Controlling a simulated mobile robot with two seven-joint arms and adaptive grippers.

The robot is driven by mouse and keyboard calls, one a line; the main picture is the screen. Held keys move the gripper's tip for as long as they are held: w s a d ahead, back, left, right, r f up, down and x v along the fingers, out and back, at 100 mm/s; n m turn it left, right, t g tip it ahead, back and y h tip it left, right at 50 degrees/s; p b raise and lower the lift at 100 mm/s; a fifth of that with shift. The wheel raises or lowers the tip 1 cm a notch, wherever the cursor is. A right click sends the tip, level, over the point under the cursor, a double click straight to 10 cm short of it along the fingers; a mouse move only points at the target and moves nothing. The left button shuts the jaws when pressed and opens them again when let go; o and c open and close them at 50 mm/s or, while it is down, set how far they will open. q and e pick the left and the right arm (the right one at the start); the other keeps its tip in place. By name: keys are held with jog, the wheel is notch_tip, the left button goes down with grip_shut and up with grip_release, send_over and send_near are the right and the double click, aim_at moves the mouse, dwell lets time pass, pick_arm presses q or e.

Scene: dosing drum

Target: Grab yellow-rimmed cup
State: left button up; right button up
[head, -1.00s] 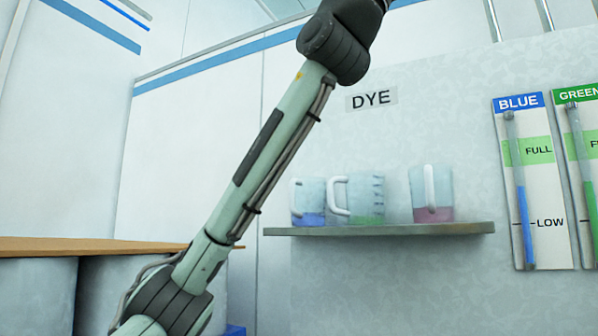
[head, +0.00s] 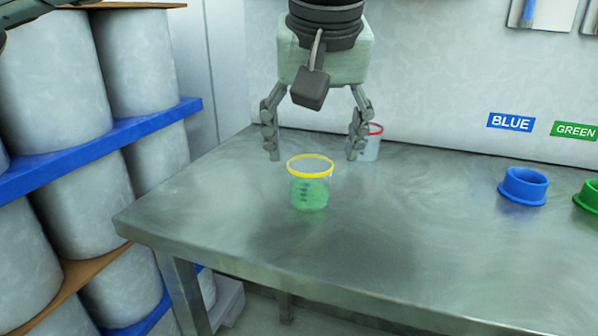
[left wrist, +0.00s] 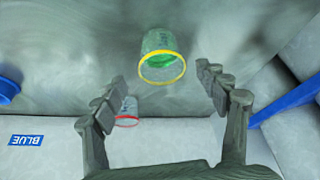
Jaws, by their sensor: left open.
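The yellow-rimmed cup (head: 310,182) stands upright on the metal table, clear-walled, with green in it. My left gripper (head: 314,158) points down with its fingers spread and nothing between them. In the head view its fingers appear just above and behind the cup. In the left wrist view the cup (left wrist: 162,56) shows ahead of the open fingers (left wrist: 162,92), roughly centred between them and apart from both. My right gripper is not in view.
A red-rimmed cup (head: 371,143) stands behind, near the wall, partly covered by a finger. A blue ring (head: 523,186) and a green ring (head: 588,196) sit on the table (head: 420,240) at right. Grey drums (head: 55,90) on blue shelving stand at left. The table's front is clear.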

aim_at(310, 168)
pick_arm(q)
jog(key=x, duration=0.7)
jog(key=shift+s+a, duration=0.15)
jog(key=shift+s, duration=0.05)
jog(key=c, duration=1.3)
jog(key=shift+r, duration=0.2)
jog(key=shift+r, duration=0.7)
notch_tip(310, 168, up, 3)
jog(key=shift+s+a+f, duration=0.1)
jog(key=shift+a+f, duration=0.05)
jog(key=shift+f, duration=0.05)
jog(key=s+a+r, duration=0.5)
jog(key=a+r, duration=0.1)
jog(key=a, duration=0.3)
jog(key=shift+s+a+r, duration=0.3)
jog(key=shift+s, duration=0.05)
